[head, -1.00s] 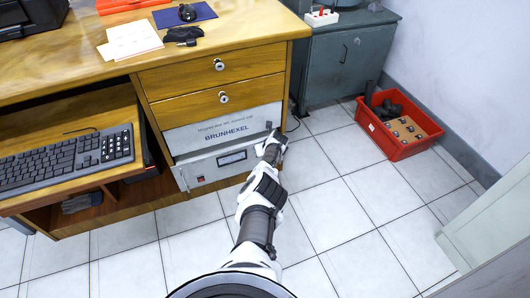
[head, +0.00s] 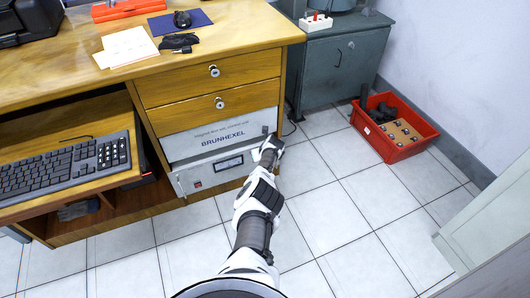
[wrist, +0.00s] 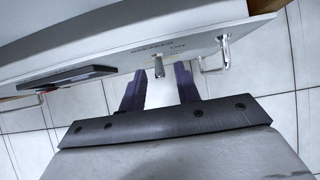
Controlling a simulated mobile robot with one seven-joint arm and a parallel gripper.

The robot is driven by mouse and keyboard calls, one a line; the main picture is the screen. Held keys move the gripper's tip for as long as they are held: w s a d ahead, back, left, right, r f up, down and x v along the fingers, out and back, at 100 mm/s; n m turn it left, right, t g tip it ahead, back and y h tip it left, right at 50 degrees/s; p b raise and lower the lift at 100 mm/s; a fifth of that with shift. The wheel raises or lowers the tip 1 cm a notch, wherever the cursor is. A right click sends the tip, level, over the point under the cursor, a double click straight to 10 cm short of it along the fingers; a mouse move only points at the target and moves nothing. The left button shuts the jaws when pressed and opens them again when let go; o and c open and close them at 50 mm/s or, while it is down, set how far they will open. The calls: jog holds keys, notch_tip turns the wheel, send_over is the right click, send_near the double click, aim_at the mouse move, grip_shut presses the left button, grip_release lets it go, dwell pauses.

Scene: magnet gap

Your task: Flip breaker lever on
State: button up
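The grey BRUNHEXEL unit (head: 205,172) sits in the desk below two drawers. Its front panel (wrist: 110,62) crosses the upper wrist view, with small printed words, one reading "ON". A short metal lever (wrist: 158,67) sticks out of the panel near that print; I take it to be the breaker lever. My gripper (wrist: 160,78) is open, its two dark fingers on either side of the lever. I cannot tell whether either finger touches it. In the head view my gripper (head: 270,148) is at the unit's right end and hides the lever.
A second metal post (wrist: 222,50) and a bent handle (wrist: 212,64) stand right of the lever, close to the right finger. A dark meter (wrist: 66,78) is at left. A red crate (head: 397,150) stands on the floor at right. The tiled floor between is clear.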

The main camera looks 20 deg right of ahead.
jog(key=p+v, duration=1.2)
jog(key=v, duration=0.1)
jog(key=shift+s+p, duration=0.15)
jog(key=shift+p, duration=0.15)
jog(key=shift+r, duration=0.15)
